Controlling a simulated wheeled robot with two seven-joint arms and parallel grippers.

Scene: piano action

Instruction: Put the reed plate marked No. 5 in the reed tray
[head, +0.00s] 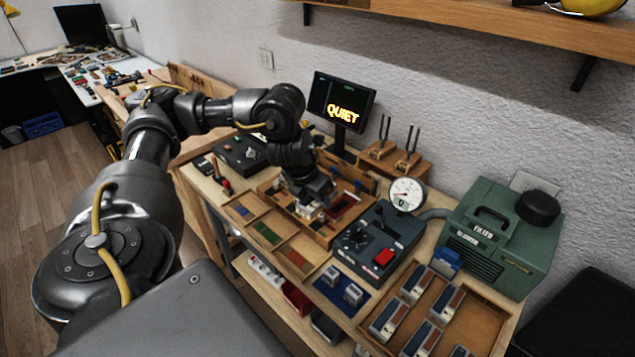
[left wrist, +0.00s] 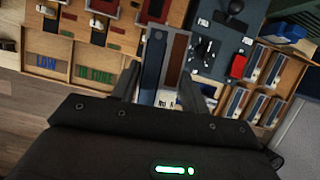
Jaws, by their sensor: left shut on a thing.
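My left gripper (head: 314,205) is shut on a reed plate, above the wooden bench fixture at the middle of the bench. In the left wrist view the reed plate (left wrist: 166,62) stands out between the two fingers (left wrist: 160,88). It has a dark blue strip, a pale metal strip and a red-brown strip. A white label at its near end starts with "No"; its number is too small to read surely. A wooden tray (head: 478,332) at the bench's front right holds several similar plates; it also shows in the left wrist view (left wrist: 283,72). My right gripper is out of view.
A dark control box (head: 384,243) with a red button and dial gauge (head: 406,194) stands right of my gripper. A green machine (head: 500,238) stands behind. The screen (head: 341,102) reads QUIET.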

